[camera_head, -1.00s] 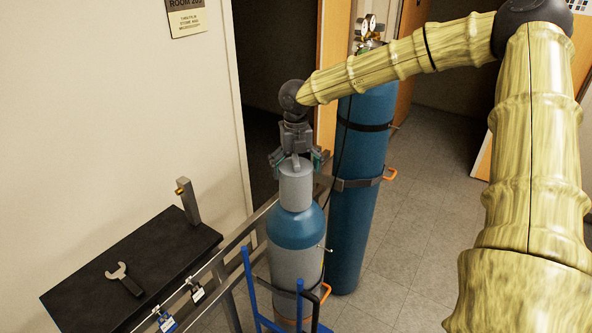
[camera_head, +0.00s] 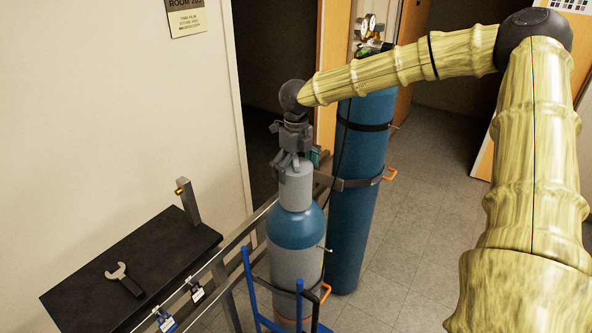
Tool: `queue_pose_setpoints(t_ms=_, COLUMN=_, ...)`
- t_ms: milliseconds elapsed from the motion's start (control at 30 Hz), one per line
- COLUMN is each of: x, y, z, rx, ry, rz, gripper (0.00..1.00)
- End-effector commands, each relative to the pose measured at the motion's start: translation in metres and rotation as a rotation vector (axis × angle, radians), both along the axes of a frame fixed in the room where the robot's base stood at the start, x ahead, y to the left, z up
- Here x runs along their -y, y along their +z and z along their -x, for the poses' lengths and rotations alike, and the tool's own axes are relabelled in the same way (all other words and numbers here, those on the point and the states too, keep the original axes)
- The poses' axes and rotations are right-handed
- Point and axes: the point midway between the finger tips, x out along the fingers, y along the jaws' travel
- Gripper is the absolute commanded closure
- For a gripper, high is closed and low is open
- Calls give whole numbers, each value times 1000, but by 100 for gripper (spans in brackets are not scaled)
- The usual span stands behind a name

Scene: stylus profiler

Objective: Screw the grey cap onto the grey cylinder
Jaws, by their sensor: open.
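The grey cap (camera_head: 295,188) stands upright on top of the grey cylinder (camera_head: 295,262), which has a blue shoulder band. It looks seated over the cylinder's neck; how far it is threaded cannot be seen. My gripper (camera_head: 290,162) points down at the top of the cap, with its open fingers around or just at the cap's upper end. The far finger is partly hidden, so contact with the cap cannot be told.
A taller blue cylinder (camera_head: 357,225) with gauges stands strapped just behind on the right. A blue cart frame (camera_head: 250,285) holds the grey cylinder. A black table (camera_head: 165,255) with a wrench (camera_head: 124,279) is at left, with padlocks (camera_head: 196,290) hanging on a rail beside it.

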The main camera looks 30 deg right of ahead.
Motion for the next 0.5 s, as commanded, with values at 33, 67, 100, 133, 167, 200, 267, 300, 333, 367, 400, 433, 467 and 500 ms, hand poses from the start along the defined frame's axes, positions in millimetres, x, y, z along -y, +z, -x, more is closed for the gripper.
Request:
queue_pose_setpoints(t_ms=33, x=0, y=0, z=0, rx=0, ry=40, rz=0, gripper=0)
queue_pose_setpoints(t_ms=67, x=0, y=0, z=0, rx=0, ry=66, rz=0, gripper=0)
queue_pose_setpoints(t_ms=100, x=0, y=0, z=0, rx=0, ry=101, rz=0, gripper=0)
queue_pose_setpoints(t_ms=133, x=0, y=0, z=0, rx=0, ry=128, rz=0, gripper=0)
queue_pose_setpoints(t_ms=167, x=0, y=0, z=0, rx=1, ry=154, rz=0, gripper=0)
queue_pose_setpoints(t_ms=200, x=0, y=0, z=0, rx=1, ry=189, rz=-1, gripper=0)
queue_pose_setpoints(t_ms=267, x=0, y=0, z=0, rx=1, ry=240, rz=-1, gripper=0)
queue_pose_setpoints(t_ms=300, x=0, y=-1, z=0, rx=0, ry=275, rz=-1, gripper=0)
queue_pose_setpoints(t_ms=333, x=0, y=-1, z=0, rx=0, ry=300, rz=-1, gripper=0)
queue_pose_setpoints(t_ms=367, x=0, y=-1, z=0, rx=-1, ry=327, rz=0, gripper=0)
queue_pose_setpoints(t_ms=400, x=0, y=-1, z=0, rx=-1, ry=361, rz=0, gripper=0)
queue_pose_setpoints(t_ms=433, x=0, y=-1, z=0, rx=-1, ry=388, rz=0, gripper=0)
queue_pose_setpoints(t_ms=467, x=0, y=0, z=0, rx=0, ry=413, rz=0, gripper=0)
queue_pose_setpoints(t_ms=500, x=0, y=0, z=0, rx=0, ry=445, rz=0, gripper=0)
